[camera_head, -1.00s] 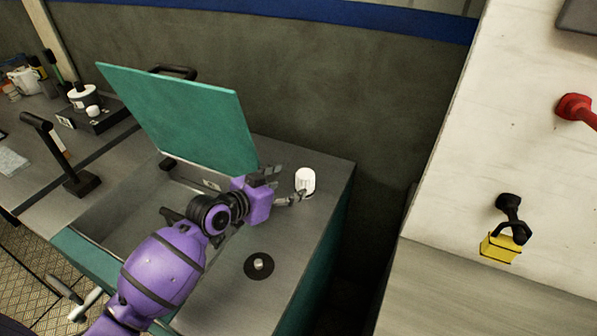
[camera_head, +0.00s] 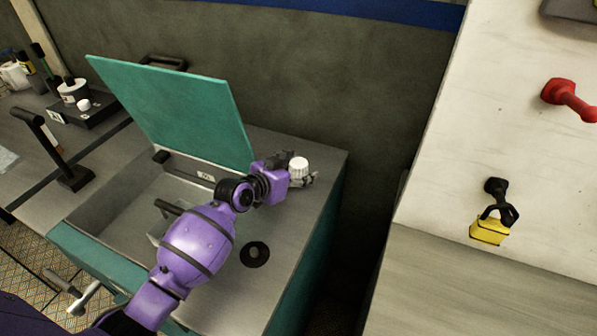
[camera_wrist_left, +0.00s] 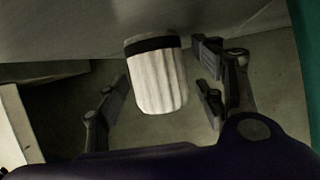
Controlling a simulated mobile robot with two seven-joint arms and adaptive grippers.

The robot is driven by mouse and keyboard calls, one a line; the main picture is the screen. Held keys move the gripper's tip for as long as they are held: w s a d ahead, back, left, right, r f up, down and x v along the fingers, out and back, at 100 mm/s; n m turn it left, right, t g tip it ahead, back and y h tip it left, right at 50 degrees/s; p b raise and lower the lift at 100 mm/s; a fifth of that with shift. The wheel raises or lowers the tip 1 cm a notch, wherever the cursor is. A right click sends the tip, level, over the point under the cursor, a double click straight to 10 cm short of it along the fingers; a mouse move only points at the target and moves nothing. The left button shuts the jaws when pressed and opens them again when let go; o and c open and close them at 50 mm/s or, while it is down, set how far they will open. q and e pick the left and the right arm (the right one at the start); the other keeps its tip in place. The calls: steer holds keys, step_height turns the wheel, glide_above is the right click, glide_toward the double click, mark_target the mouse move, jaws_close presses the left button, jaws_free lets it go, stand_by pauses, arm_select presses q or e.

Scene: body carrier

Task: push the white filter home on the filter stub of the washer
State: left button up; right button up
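The white filter (camera_head: 298,167) stands upright at the back right of the washer's (camera_head: 300,240) grey top. In the left wrist view the ribbed white filter (camera_wrist_left: 157,80), with a dark band at one end, lies between the fingers. My left gripper (camera_head: 300,178) is at the filter, fingers on either side of it. In the wrist view my left gripper (camera_wrist_left: 162,92) is open, with gaps between fingers and filter. The filter stub (camera_head: 254,252) is a short metal peg on a dark disc, nearer the front of the top. It is bare. My right gripper is out of view.
The washer's teal lid (camera_head: 180,110) stands open over its basin (camera_head: 120,200), left of my arm. A white panel at right carries a red handle (camera_head: 568,98) and a yellow padlock (camera_head: 490,230). The top around the stub is clear.

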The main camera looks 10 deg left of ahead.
arm_select(q)
steer(key=c, duration=1.1)
